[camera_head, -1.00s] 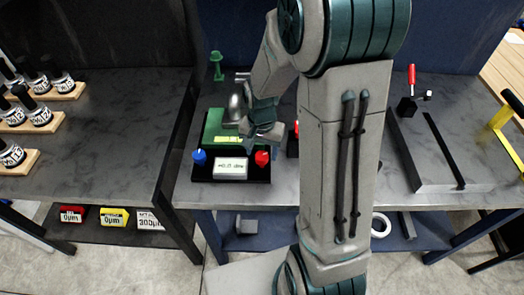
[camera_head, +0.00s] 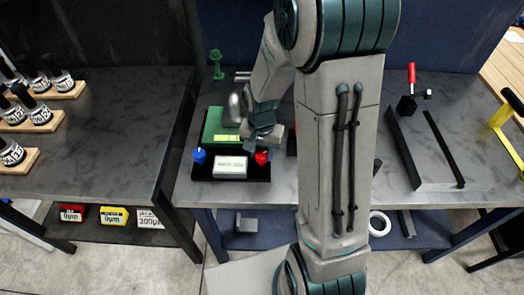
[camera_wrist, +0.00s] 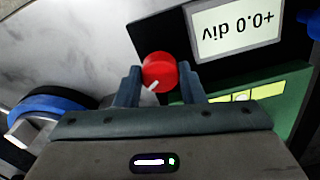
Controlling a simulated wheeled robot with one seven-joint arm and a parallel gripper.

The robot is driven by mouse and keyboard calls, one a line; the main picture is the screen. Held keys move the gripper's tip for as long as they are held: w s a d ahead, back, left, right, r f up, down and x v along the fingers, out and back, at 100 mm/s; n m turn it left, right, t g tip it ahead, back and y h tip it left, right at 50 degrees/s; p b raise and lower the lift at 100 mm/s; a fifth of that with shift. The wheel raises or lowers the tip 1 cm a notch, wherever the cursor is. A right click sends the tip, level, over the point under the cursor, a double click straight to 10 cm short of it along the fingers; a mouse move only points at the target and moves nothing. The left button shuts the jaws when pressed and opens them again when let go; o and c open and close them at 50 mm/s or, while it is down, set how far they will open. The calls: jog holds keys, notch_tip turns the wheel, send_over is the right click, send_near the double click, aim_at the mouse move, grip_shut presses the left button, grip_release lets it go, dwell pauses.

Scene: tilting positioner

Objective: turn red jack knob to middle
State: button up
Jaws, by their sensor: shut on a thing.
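The red jack knob (camera_head: 262,158) is at the right front of the black base of the green tilting positioner (camera_head: 213,125). My gripper (camera_head: 262,147) is over it in the head view, hiding part of it. In the wrist view the red knob (camera_wrist: 158,70) lies between the two fingers of my gripper (camera_wrist: 160,82), which are shut on it. Its white pointer mark points down and left there. The white display (camera_wrist: 236,27) reads "+0.0 div", upside down in this view. A blue knob (camera_head: 199,156) is at the base's left front.
A green post (camera_head: 216,64) stands behind the positioner. A grey slab (camera_head: 428,150) and a red-handled clamp (camera_head: 411,90) are at the bench's right. Black-topped weights (camera_head: 36,110) stand on the left bench. In the wrist view a blue and black round part (camera_wrist: 50,108) is at left.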

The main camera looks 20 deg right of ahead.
aim_at(262, 154)
jog(key=shift+n, duration=0.3)
jog(key=n+b, duration=0.2)
jog(key=n, duration=0.8)
jog(key=shift+n, duration=0.4)
jog(key=o, duration=1)
notch_tip(262, 154, up, 14)
jog(key=shift+f+b, duration=0.1)
jog(key=shift+b, duration=0.55)
